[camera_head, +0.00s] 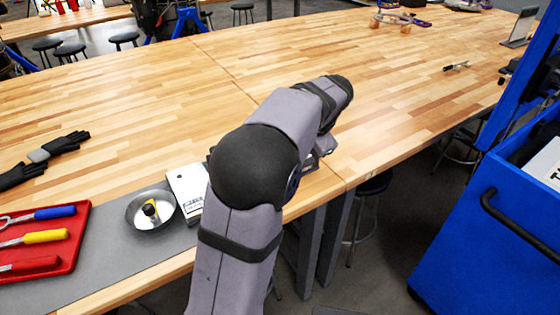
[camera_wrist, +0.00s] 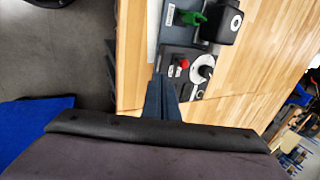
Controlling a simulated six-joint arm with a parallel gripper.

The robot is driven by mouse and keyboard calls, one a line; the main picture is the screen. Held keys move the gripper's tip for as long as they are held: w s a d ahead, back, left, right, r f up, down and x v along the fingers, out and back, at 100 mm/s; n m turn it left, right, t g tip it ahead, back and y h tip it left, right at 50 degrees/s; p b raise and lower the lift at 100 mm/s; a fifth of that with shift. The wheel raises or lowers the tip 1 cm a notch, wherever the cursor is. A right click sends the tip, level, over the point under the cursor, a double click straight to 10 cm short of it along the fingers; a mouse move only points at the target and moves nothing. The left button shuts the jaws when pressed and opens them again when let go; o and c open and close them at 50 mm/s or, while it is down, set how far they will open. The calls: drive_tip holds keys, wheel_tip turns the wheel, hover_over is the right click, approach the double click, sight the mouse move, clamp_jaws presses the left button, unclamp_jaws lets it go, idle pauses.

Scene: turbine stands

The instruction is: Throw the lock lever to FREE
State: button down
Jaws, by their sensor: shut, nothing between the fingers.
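In the wrist view, my gripper (camera_wrist: 163,97) is shut and empty, its dark fingers pointing at a dark panel (camera_wrist: 170,60) on the wooden table. The panel carries a red-tipped control (camera_wrist: 182,66) and a pale round disc (camera_wrist: 203,70). Farther up is a green handle (camera_wrist: 191,18) beside a black block (camera_wrist: 222,22) with a white ring. I cannot tell which of these is the lock lever, and no FREE marking is legible. The fingertips appear just short of the panel; contact cannot be told. In the head view my arm hides the gripper and most of the device.
In the head view, a metal bowl (camera_head: 151,227), a white labelled box (camera_head: 186,186) and a red tray (camera_head: 80,212) of screwdrivers are left of my arm. Black gloves (camera_head: 58,146) lie farther left. A blue cart (camera_head: 480,235) stands right.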

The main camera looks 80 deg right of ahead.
drive_tip(key=shift+a, duration=0.1)
drive_tip(key=shift+w+f, duration=0.1)
drive_tip(key=shift+f, duration=0.05)
idle(0.3)
drive_tip(key=shift+w+d+f+p, duration=0.85)
drive_tip(key=shift+w+d+f, duration=0.15)
drive_tip(key=shift+f, duration=0.35)
drive_tip(key=shift+w+d+f+p, duration=0.8)
drive_tip(key=shift+w+d+f, duration=0.15)
drive_tip(key=shift+f, duration=0.45)
drive_tip(key=shift+w+d+f+p, duration=0.85)
drive_tip(key=shift+w+d+f, duration=0.15)
drive_tip(key=shift+f, duration=0.35)
